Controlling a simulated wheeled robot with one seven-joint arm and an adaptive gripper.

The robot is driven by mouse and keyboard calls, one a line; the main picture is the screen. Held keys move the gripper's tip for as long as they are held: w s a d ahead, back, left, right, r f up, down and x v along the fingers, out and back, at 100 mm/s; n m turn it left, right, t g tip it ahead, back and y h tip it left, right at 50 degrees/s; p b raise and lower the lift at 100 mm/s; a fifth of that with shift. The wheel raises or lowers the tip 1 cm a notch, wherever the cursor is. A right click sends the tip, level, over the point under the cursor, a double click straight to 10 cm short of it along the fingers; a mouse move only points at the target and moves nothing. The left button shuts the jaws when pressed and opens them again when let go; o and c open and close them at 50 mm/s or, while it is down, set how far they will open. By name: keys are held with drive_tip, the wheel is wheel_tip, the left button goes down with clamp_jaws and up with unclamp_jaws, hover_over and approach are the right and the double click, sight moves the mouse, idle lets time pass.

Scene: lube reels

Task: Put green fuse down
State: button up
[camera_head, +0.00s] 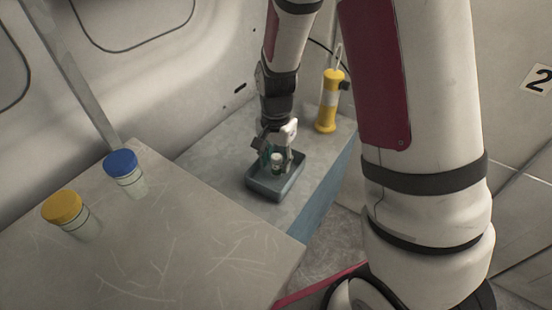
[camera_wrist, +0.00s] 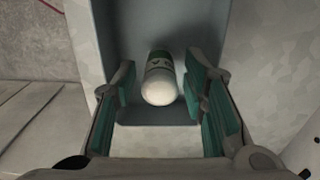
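The green fuse (camera_wrist: 160,82) is a small white cylinder with a green band and a rounded white end. It is in the grey tray (camera_wrist: 125,20), and the head view also shows the fuse (camera_head: 277,160) inside the tray (camera_head: 273,188). My gripper (camera_wrist: 162,88) has green-padded fingers, one on each side of the fuse, with a narrow gap visible on both sides. In the head view my gripper (camera_head: 277,152) points down into the tray. Whether the fuse touches the tray floor is hard to tell.
A nearer table (camera_head: 190,250) holds a blue-lidded jar (camera_head: 124,172) and a yellow-lidded jar (camera_head: 70,212). The curved wall (camera_head: 190,60) is close behind.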

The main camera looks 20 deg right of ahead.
sight(276, 157)
wheel_tip(276, 157, up, 12)
drive_tip(key=r+p, duration=0.1)
drive_tip(key=p, duration=0.1)
drive_tip(key=s+r+n+t, duration=0.1)
drive_tip(key=s+r+n, duration=0.4)
drive_tip(key=s+r, duration=0.6)
drive_tip(key=s+r+n+t, duration=0.1)
drive_tip(key=s+n, duration=0.4)
drive_tip(key=s, duration=0.9)
drive_tip(key=shift+s+a+n+t, duration=0.2)
drive_tip(key=shift+s+n+t, duration=0.1)
drive_tip(key=shift+n, duration=0.1)
